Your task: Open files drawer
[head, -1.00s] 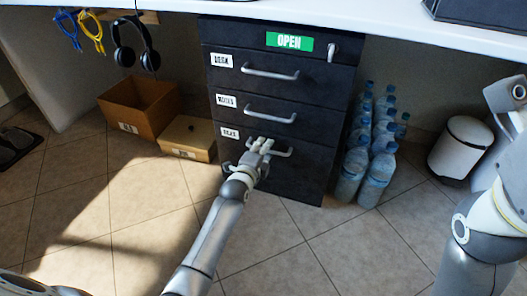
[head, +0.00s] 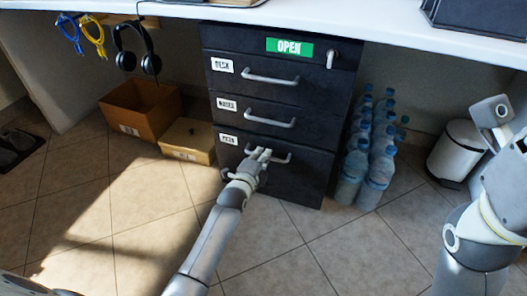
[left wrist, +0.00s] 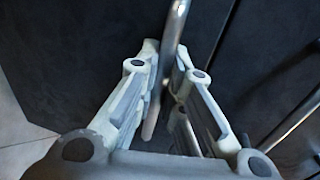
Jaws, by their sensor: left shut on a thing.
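A dark drawer cabinet (head: 262,172) stands under the white counter, with several drawers, labels and metal bar handles. The bottom drawer's label (head: 228,139) is too small to read surely; I cannot tell if it says files. My left gripper (head: 259,154) is at the bottom drawer's handle (head: 282,157). In the left wrist view, my left gripper (left wrist: 165,75) is shut on this handle (left wrist: 176,28), with a finger on each side of the bar. The drawers look flush with the cabinet front. My right arm is at the right edge, its gripper not clearly shown.
Several water bottles (head: 367,160) stand right of the cabinet, and a white bin (head: 455,150) farther right. Cardboard boxes (head: 141,112) sit on the left. Headphones (head: 137,48) hang under the counter (head: 385,35). The tiled floor before the cabinet is clear.

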